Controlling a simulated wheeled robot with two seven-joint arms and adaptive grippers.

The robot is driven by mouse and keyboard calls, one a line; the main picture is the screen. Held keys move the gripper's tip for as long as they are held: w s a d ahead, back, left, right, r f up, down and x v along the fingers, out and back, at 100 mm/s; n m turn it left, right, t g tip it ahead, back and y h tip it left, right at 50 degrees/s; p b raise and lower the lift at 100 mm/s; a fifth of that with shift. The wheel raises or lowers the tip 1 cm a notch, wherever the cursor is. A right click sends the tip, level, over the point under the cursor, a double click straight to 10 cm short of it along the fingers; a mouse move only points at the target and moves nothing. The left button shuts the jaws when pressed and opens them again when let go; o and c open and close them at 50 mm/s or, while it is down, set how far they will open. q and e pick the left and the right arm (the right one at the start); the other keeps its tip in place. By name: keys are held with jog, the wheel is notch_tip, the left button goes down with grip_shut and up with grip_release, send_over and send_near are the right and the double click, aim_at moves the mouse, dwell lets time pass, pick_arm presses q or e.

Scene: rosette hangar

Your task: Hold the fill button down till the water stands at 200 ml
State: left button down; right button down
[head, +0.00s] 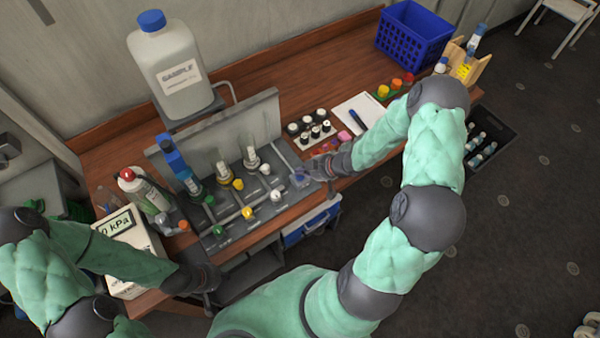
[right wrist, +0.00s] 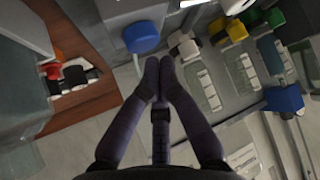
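A blue round button-like piece (right wrist: 140,38) sits on the grey apparatus in the right wrist view. It also shows small and bluish in the head view (head: 299,177), at the right end of a row of coloured knobs. I cannot read a fill label on it. My right gripper (right wrist: 158,62) has its fingertips together, empty, just beside the blue piece in the picture; whether they touch it I cannot tell. In the head view my right gripper (head: 318,170) is over the apparatus's right end. My left gripper (head: 212,278) hangs by the table's front edge, its fingers unclear. No water level or 200 ml mark is readable.
The grey apparatus (head: 225,125) carries white (head: 276,195), yellow (head: 247,213) and green (head: 218,230) knobs and upright tubes. A sample jug (head: 165,65) stands behind it. Black-capped vials (head: 308,125), a notepad (head: 352,113) and a blue crate (head: 412,35) are to the right. A kPa meter (head: 117,225) is at left.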

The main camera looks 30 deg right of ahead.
jog(key=shift+r, duration=0.2)
notch_tip(320, 180, up, 5)
jog(key=p, duration=0.5)
jog(key=shift+f, duration=0.1)
dwell(0.4)
dwell(1.0)
